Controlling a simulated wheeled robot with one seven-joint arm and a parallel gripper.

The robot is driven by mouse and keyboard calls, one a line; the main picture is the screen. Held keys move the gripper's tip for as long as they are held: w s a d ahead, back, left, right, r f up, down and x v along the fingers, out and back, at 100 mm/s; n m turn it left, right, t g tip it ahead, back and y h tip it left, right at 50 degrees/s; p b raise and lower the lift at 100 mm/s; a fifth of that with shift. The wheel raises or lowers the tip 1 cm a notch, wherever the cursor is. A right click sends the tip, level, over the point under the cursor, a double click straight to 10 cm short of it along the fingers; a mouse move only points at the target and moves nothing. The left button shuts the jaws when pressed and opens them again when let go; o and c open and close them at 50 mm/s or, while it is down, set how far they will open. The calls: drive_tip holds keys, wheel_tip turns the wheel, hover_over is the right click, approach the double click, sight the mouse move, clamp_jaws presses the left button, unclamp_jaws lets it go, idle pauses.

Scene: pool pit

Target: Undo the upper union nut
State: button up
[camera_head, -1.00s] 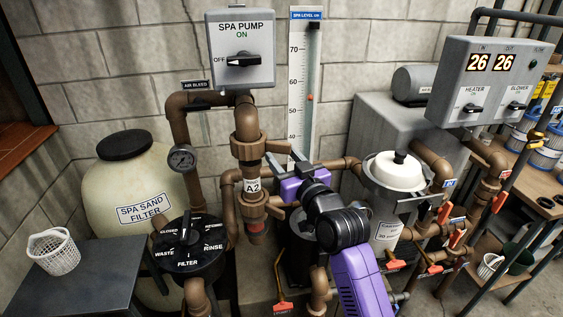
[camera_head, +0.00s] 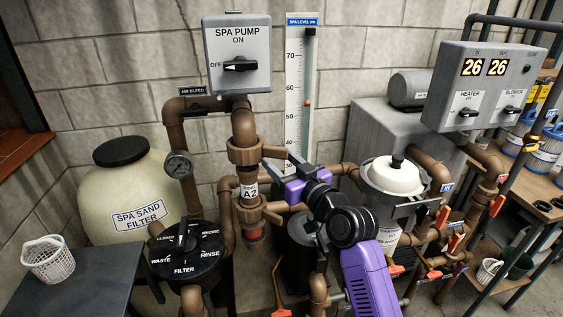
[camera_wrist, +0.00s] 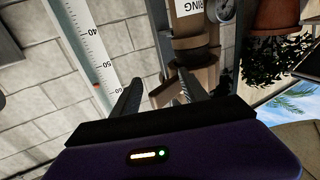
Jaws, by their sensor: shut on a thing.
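My gripper (camera_head: 279,163) reaches in from the right, level with the upper nut, and is shut on the nut's right-hand wing. In the wrist view, brown material shows between the two dark fingers of my gripper (camera_wrist: 160,92); the exact contact is partly hidden.
The black filter valve (camera_head: 187,250) stands front left of the pipe, with a pressure gauge (camera_head: 178,164) above. The spa level scale (camera_head: 293,100) is on the wall behind my gripper.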

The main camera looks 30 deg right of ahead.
drive_tip(key=shift+w+d+f, duration=0.25)
drive_tip(key=shift+d+f, duration=0.35)
drive_tip(key=shift+f, duration=0.1)
drive_tip(key=shift+c, duration=0.4)
drive_tip(key=shift+s, duration=0.1)
drive_tip(key=s+b, duration=0.1)
drive_tip(key=s, duration=0.7)
drive_tip(key=shift+a+r+b, duration=0.3)
drive_tip(key=shift+r+b, duration=0.05)
drive_tip(key=shift+r, duration=0.1)
